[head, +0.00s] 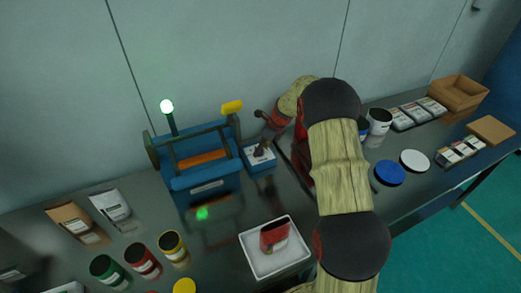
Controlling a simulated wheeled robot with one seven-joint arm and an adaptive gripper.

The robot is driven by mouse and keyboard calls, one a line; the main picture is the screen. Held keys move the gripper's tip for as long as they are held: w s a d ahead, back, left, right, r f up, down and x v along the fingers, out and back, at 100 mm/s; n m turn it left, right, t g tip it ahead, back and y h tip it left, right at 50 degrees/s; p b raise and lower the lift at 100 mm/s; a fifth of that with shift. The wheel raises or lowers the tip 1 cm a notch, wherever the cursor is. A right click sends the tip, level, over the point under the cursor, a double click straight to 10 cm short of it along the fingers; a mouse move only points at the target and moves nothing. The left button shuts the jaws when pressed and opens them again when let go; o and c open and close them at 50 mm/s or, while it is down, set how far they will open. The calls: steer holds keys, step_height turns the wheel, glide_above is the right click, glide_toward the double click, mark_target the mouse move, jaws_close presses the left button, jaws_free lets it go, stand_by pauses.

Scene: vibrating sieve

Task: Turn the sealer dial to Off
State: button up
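A blue machine (203,178) with an orange strip stands against the back wall. A lit green-white lamp (167,107) on a post and a yellow piece stand above it. Just right of it is a small blue box (259,165) with a pale top, apparently the control box with the dial. My gripper (264,140) is above this box, its dark fingers pointing down to its top. The fingers hide most of the top, so the dial and its setting cannot be made out. Whether the fingers touch or hold the dial is too small to tell.
My arm crosses the middle and hides the bench behind it. A white tray (248,255) with a red object is in front. Pouches (112,208) and open cans (143,260) are at left. Lids (389,173), a can, packets and a cardboard box (459,93) are at right.

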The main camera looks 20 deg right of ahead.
steer(key=shift+w+f, duration=0.1)
steer(key=shift+f, duration=0.1)
steer(key=shift+c, duration=0.9)
steer(key=c, duration=0.9)
